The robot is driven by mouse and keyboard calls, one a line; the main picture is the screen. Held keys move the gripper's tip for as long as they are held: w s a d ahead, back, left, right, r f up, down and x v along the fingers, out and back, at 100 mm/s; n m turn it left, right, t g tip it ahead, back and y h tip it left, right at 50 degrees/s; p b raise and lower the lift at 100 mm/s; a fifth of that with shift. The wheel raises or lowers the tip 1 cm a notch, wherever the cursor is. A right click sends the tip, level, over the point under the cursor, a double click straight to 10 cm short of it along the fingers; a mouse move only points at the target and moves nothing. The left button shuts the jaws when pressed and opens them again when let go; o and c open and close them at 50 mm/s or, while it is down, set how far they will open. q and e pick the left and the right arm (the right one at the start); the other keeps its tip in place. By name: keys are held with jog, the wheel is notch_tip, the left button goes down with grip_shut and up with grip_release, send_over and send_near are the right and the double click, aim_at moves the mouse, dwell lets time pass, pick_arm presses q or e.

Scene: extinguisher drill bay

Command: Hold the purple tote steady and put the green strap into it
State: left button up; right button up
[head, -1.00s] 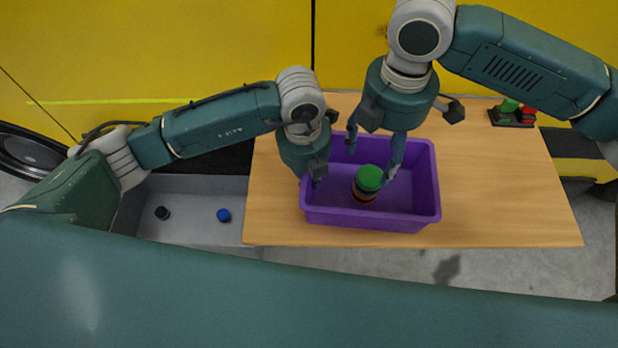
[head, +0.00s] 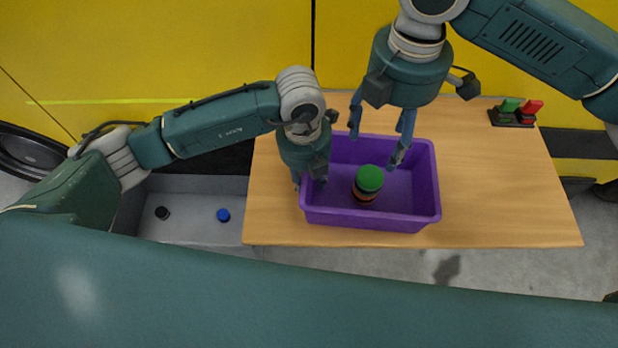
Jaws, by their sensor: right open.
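The purple tote (head: 372,221) sits upright on the wooden table. My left gripper (head: 308,183) is at its left wall, one finger on each side of the rim, and looks shut on it. The green strap (head: 370,178) is a round roll inside the tote, near its middle. It tops a small stack with reddish and dark layers under it, whose lower part is mostly hidden. My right gripper (head: 376,146) is open and empty above the tote's back edge, its fingers apart and clear of the strap.
A dark rack with green and red pieces (head: 516,113) stands at the table's back right. A grey bin (head: 190,233) left of the table holds a black and a blue round item. A yellow wall (head: 200,60) stands behind.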

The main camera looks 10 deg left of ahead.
pick_arm(q)
notch_tip(320, 180, up, 12)
jog(key=shift+a, duration=0.3)
jog(key=shift+s, duration=0.1)
